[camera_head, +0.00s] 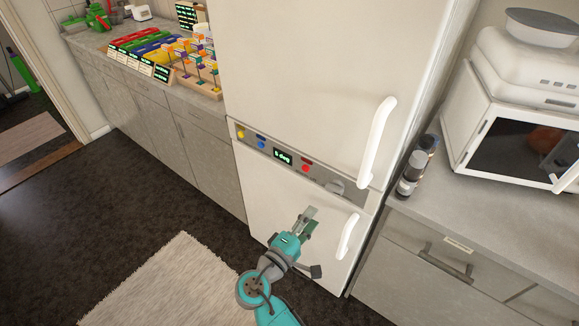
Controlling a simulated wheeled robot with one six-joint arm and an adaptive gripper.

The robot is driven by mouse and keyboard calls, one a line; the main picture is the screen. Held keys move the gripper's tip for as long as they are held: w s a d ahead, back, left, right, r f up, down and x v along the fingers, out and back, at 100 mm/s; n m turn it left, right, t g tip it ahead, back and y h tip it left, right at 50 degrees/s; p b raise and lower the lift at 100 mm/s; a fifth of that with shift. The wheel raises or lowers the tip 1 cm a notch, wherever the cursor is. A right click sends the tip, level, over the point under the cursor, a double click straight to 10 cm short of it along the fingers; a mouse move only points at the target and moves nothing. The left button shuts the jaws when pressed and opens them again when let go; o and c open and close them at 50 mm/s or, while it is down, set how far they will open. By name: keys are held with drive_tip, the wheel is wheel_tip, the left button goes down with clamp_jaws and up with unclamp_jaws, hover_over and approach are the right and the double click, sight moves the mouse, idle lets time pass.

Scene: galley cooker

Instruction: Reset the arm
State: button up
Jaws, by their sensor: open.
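My gripper (307,222) is at the end of my teal arm, in the lower middle of the head view. It is open, with nothing seen between its fingers. It shows in front of the lower door (285,205) of a white fridge, left of that door's white handle (347,236). I cannot tell whether the fingers touch the door. Both fridge doors look shut.
The fridge's control strip (283,157) has coloured buttons and a small display. A right counter (480,205) holds a microwave (520,145) and dark cylinders (415,170). A left counter (90,38) holds coloured trays. Dark floor with a pale rug (170,285) lies left.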

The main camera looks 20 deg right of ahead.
drive_tip(key=s+d+f+n+t+y, duration=0.1)
drive_tip(key=s+d+f+n+y, duration=0.15)
drive_tip(key=s+f+y, duration=0.6)
drive_tip(key=s+f+m+y, duration=0.2)
drive_tip(key=s+f+y, duration=0.1)
drive_tip(key=s+f, duration=0.65)
drive_tip(key=s+a+r+m+t+y, duration=0.1)
drive_tip(key=s+r+m+y, duration=0.1)
drive_tip(key=s+r, duration=0.35)
drive_tip(key=s+a+r+m+y, duration=0.1)
drive_tip(key=s+a+r, duration=0.1)
drive_tip(key=s, duration=0.6)
drive_tip(key=s+r+m+t, duration=0.2)
drive_tip(key=s+r+m, duration=0.4)
drive_tip(key=r, duration=0.6)
drive_tip(key=shift+s+d, duration=0.3)
drive_tip(key=shift+s, duration=0.45)
drive_tip(key=shift+m, duration=0.25)
idle(2.6)
